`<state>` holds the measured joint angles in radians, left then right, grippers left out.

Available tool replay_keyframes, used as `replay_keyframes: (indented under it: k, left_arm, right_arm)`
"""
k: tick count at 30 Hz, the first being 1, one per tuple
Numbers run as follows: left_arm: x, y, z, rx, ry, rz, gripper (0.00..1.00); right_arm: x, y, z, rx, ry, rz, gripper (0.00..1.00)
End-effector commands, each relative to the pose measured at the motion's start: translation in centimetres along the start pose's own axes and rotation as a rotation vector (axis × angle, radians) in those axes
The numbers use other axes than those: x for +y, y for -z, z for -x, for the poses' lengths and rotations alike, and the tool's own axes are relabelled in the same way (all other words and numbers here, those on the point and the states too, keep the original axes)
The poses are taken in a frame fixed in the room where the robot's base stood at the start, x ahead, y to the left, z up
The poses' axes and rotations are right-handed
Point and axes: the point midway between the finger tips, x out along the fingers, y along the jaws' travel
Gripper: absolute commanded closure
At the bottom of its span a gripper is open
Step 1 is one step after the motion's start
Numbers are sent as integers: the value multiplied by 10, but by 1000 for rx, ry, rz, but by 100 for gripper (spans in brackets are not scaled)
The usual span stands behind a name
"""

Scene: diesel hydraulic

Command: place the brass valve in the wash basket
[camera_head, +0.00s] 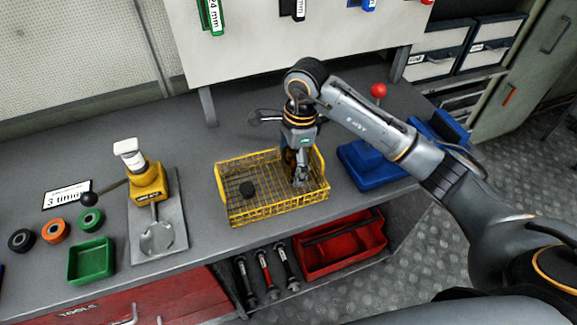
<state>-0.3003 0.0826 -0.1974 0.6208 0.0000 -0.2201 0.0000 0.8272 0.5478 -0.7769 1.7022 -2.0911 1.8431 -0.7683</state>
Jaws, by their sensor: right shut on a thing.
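The yellow wire wash basket (277,215) stands on the grey workbench in the middle of the view. My right gripper (299,180) points down inside the right part of the basket. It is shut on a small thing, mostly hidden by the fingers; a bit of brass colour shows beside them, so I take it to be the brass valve. I cannot tell whether it touches the basket floor. My left gripper is not in view.
A blue fixture (368,166) stands right of the basket, with a red-knobbed lever (378,91) behind. A yellow press (147,183) stands to the left, near a green tray (92,260) and several coloured rings. A red bin (341,245) is below the bench.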

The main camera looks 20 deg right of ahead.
Motion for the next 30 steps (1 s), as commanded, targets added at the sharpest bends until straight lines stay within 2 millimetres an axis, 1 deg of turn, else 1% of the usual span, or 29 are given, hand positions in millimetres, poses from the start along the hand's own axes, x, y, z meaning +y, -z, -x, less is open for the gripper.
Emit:
replay_keyframes:
  k: [2,5,6,9,12,20,24,25,26,30]
  left_arm:
    - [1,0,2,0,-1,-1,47]
    - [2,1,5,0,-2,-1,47]
    - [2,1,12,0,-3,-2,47]
    - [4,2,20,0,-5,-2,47]
    - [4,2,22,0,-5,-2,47]
    - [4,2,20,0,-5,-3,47]
    - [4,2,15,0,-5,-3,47]
    - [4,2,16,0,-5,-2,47]
    - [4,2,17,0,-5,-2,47]
    - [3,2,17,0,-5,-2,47]
  right_arm:
    - [-3,-1,-2,-1,2,-1,69]
    - [-8,-4,-10,-1,0,0,69]
    - [-6,-3,-15,-1,-4,-1,69]
    - [-6,-1,-28,-1,-3,-1,69]
    - [-7,0,-37,-2,1,0,69]
    - [-8,1,-40,0,4,1,69]
    - [-8,2,-44,0,4,1,69]
    - [-7,2,-43,1,1,0,6]
    - [-7,2,-43,1,1,0,0]
    - [-7,2,-43,1,1,0,0]
